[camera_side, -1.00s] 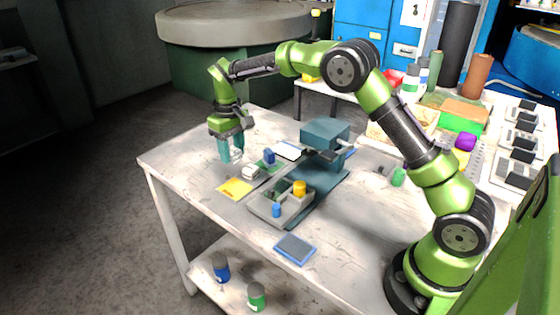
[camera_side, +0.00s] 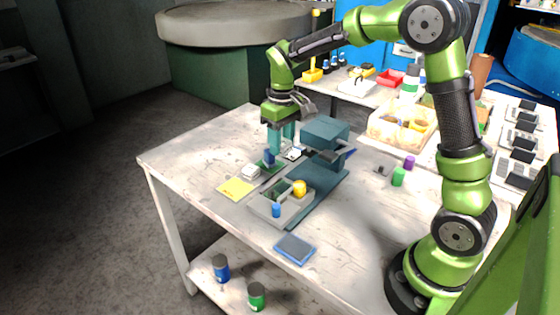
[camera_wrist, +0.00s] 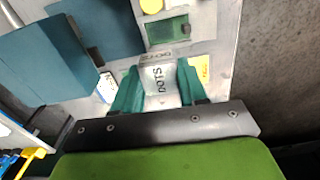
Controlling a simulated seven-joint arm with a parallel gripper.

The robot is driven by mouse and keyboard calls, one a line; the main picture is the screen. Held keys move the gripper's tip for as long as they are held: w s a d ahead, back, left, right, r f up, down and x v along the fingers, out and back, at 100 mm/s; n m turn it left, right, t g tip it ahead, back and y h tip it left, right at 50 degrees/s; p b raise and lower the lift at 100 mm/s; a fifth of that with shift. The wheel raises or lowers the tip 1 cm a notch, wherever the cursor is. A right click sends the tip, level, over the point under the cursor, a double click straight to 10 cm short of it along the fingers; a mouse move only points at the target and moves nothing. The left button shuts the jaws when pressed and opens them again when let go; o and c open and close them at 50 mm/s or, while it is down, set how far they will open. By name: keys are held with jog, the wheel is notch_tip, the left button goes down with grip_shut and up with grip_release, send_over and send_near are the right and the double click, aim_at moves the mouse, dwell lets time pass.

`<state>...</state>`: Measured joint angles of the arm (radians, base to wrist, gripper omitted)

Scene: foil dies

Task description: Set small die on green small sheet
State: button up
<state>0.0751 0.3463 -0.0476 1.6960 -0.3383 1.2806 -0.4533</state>
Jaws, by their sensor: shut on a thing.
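My gripper (camera_side: 281,145) is over the table beside the press, with its teal fingers pointing down. In the wrist view my gripper (camera_wrist: 158,90) is shut on a silver lettered block, the die (camera_wrist: 159,78), which reads DOTS.
The teal press (camera_side: 325,130) stands just right of my gripper. A grey divided tray (camera_side: 262,208) with blue and yellow pieces is in front. A yellow sheet (camera_side: 235,188) lies to the left, and a blue pad (camera_side: 294,249) near the front edge. The table's left part is clear.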

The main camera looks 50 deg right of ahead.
send_over(283, 187)
notch_tip(283, 187, down, 7)
jog(key=shift+r, duration=0.1)
jog(key=shift+f, duration=2)
jog(key=shift+f, duration=0.2)
jog(key=o, duration=0.8)
jog(key=shift+o, duration=0.2)
